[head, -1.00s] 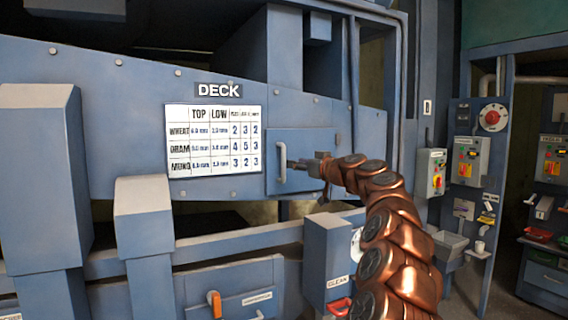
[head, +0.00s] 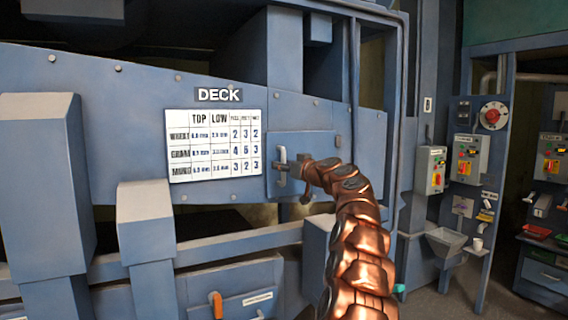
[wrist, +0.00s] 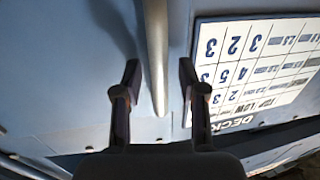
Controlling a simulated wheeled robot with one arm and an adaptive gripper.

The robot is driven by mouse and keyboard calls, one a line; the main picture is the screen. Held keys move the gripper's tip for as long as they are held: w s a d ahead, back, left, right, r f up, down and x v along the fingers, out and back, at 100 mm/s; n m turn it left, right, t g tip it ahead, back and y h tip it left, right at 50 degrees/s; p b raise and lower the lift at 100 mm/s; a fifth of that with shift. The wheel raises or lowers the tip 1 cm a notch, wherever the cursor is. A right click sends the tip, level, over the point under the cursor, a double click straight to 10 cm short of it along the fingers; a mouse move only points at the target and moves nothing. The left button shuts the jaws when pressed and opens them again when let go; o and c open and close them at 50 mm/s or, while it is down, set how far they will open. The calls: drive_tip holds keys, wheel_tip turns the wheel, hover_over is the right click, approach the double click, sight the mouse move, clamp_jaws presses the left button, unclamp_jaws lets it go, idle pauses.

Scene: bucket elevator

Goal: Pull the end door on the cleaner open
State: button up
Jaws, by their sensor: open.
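The end door (head: 312,155) is a blue-grey square panel on the cleaner's side, right of the deck table. It looks shut, flush with the cleaner (head: 120,110). Its pale vertical bar handle (head: 282,165) is at the door's left edge. My gripper (head: 284,171) is at the handle, and my copper arm covers the door's lower right. In the wrist view my gripper (wrist: 158,85) is open, with one dark finger on each side of the handle (wrist: 157,50). Gaps show between the fingers and the bar. The door (wrist: 90,60) fills the left of that view.
The white deck chart (head: 214,145) is just left of the door. Blue posts (head: 145,220) and an orange-handled drawer (head: 235,300) are below. Control boxes (head: 470,158) hang on the right wall, with open floor near them.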

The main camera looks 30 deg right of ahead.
drive_tip(key=shift+w, duration=0.1)
clamp_jaws()
idle(0.4)
idle(0.3)
